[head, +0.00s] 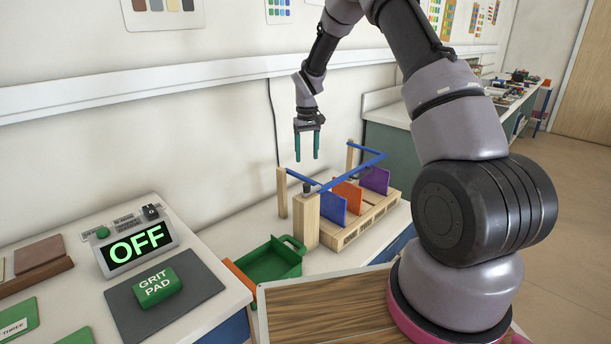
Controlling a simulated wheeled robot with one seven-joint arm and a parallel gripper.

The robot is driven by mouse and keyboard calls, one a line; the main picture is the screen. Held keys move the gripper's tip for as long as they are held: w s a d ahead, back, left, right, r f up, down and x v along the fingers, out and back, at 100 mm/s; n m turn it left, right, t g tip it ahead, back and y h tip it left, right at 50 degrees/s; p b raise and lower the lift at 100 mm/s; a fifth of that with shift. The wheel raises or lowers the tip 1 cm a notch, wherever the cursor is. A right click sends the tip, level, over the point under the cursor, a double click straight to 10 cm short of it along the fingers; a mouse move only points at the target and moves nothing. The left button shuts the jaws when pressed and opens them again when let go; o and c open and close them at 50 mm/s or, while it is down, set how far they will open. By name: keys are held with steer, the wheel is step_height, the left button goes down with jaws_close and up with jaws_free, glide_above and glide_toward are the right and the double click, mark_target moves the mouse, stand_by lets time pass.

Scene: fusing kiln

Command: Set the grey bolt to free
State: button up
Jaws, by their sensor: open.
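A small dark grey piece, which looks like the grey bolt (307,187), sits at the top of a thick wooden post (306,220) at the front of a wooden rack (368,224). A blue bar (350,172) runs across the rack beside it. The bolt is small here, and I cannot tell its setting. My gripper (307,158) points down with its two teal fingers apart and nothing between them. In the picture it is just above the bolt; the distance in depth is unclear.
The rack holds blue (332,207), orange (347,195) and purple (375,180) panels upright. A green tray (268,262) lies in front of it. A panel reading OFF (137,248) and a green grit pad (157,286) are at left. The wall is close behind.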

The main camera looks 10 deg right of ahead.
mark_target(306, 184)
step_height(306, 184, down, 11)
steer(key=shift+w, duration=0.1)
stand_by(0.4)
jaws_close()
stand_by(1.4)
